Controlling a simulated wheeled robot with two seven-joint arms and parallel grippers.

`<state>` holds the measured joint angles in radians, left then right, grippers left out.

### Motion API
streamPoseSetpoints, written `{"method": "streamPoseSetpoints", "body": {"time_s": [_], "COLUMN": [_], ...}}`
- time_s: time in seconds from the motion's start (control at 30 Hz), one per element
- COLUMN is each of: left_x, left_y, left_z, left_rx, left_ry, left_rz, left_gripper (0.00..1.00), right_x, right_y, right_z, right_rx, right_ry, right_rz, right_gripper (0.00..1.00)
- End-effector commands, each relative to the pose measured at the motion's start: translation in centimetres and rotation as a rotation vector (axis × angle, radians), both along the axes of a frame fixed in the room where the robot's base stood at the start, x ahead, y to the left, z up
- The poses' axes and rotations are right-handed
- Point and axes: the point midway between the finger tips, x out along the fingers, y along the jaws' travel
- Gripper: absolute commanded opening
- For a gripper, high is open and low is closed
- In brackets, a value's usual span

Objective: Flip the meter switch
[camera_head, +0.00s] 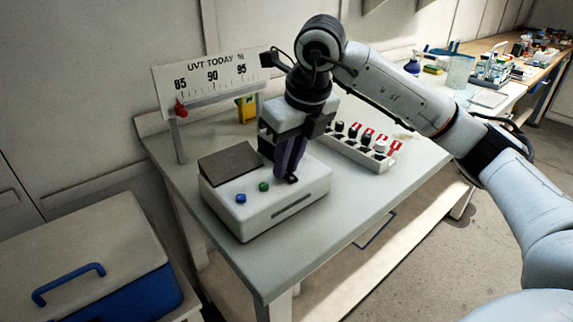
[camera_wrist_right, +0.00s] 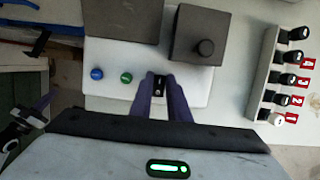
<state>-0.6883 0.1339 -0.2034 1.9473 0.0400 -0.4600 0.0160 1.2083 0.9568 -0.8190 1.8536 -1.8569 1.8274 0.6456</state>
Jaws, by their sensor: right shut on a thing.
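The meter (camera_head: 285,208) is a white box on the table with a dark plate, a blue button (camera_head: 241,198) and a green button (camera_head: 264,187) on top. It also shows in the right wrist view (camera_wrist_right: 105,55). The small black meter switch (camera_wrist_right: 160,82) sits right of the green button, between my right fingertips. My right gripper (camera_head: 290,177) points down onto the meter's top, its purple fingers shut on the switch; it also shows in the wrist view (camera_wrist_right: 160,90). The fingers partly hide the switch, so its position cannot be told.
A "UVT TODAY" scale board (camera_head: 212,76) with a red pointer (camera_head: 180,108) stands behind the meter. A dark block with a round knob (camera_wrist_right: 205,47) is beside the fingers. The table's front right is clear.

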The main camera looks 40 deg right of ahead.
Motion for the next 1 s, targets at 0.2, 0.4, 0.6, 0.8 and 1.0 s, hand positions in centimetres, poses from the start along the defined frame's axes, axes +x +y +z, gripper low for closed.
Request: {"method": "streamPoseSetpoints", "body": {"time_s": [0.2,0.4,0.6,0.8,1.0], "left_x": [-0.1,-0.2,-0.1,-0.1,0.0], "left_y": [0.0,0.1,0.3,0.3,0.3], "left_z": [-0.1,-0.3,-0.4,-0.3,-0.1], "left_rx": [0.000,0.001,0.003,0.004,0.004], "left_ry": [0.003,0.007,0.008,0.007,0.004], "left_rz": [0.000,0.002,0.005,0.007,0.007], "left_gripper": [0.00,0.00,0.00,0.00,0.00], "right_x": [0.1,0.0,-0.1,-1.1,-2.3], "right_y": [0.0,0.0,0.0,-0.1,-0.2], "right_z": [0.1,0.0,0.9,4.5,8.0], "right_rx": [0.001,0.000,0.001,0.002,0.001], "right_ry": [-0.003,-0.001,-0.003,-0.007,-0.006], "right_rz": [-0.001,0.000,0.000,-0.001,0.001], "right_gripper": [0.34,0.34,0.34,0.34,0.34]}}
